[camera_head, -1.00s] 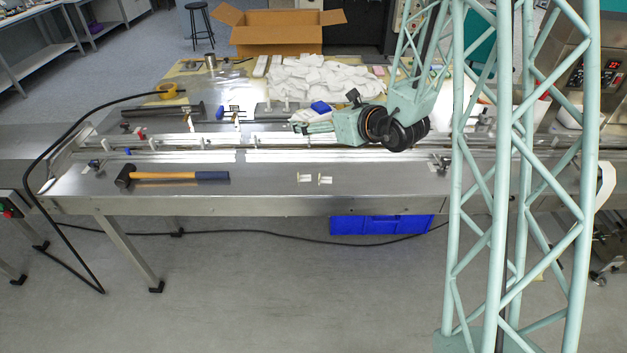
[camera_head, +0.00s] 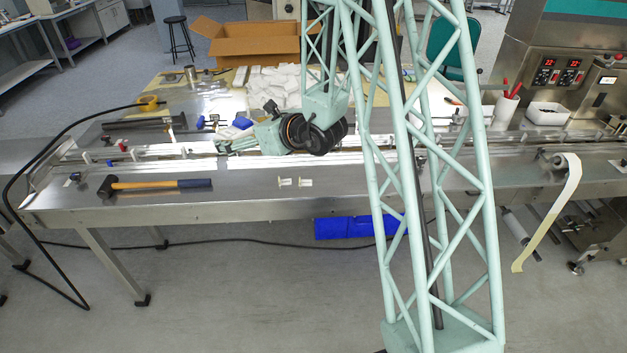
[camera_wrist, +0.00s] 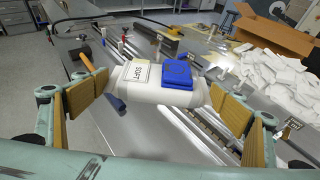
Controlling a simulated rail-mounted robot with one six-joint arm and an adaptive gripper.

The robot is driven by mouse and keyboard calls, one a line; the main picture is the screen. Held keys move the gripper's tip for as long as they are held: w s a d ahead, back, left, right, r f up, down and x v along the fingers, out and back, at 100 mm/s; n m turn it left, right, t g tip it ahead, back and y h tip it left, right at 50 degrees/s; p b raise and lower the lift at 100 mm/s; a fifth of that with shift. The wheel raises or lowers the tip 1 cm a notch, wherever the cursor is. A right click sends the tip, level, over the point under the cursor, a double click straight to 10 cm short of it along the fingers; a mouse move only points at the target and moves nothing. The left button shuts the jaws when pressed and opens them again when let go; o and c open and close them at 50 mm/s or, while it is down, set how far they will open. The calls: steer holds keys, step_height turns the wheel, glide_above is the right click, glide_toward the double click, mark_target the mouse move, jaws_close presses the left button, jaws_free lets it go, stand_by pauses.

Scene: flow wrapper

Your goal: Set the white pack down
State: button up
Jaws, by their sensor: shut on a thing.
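The white pack (camera_wrist: 143,77) is held between the tan finger pads of my gripper (camera_wrist: 160,98) in the wrist view. It has a "SOFT" label and a blue lid-like part on its top. In the head view my gripper (camera_head: 222,147) points left over the rails of the long steel table. The pack's blue part (camera_head: 243,122) shows just behind the gripper; most of its white body is hidden there. I cannot tell its exact height above the surface.
A hammer (camera_head: 150,187) lies on the steel table's front strip (camera_head: 240,200), with two small white parts (camera_head: 295,182) to its right. Bare metal lies between them. Rails (camera_head: 110,155) run behind. A heap of white pieces (camera_head: 273,85) and an open cardboard box (camera_head: 255,45) are further back.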

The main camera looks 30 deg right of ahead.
steer(key=shift+d, duration=0.1)
stand_by(0.3)
steer(key=shift+s+d+f, duration=0.35)
steer(key=shift+d+f, duration=0.1)
steer(key=shift+d, duration=0.25)
steer(key=s+d+f+p, duration=0.2)
steer(key=s+d+f, duration=0.3)
steer(key=s+d, duration=0.25)
steer(key=s+d+f+p, duration=0.35)
steer(key=s+d, duration=0.25)
steer(key=d, duration=0.2)
steer(key=s+d+f+p, duration=0.1)
steer(key=s+d+p, duration=0.1)
steer(key=s, duration=0.7)
steer(key=s+d+f+p, duration=0.2)
steer(key=s+d, duration=0.3)
steer(key=s, duration=0.5)
steer(key=shift+f, duration=0.2)
steer(key=shift+w+d+f+b, duration=0.15)
steer(key=shift+w+d+b, duration=0.3)
steer(key=shift+b, duration=1.6)
steer(key=w+b, duration=0.1)
steer(key=b, duration=0.5)
steer(key=shift+w+d, duration=0.1)
steer(key=shift+w, duration=0.15)
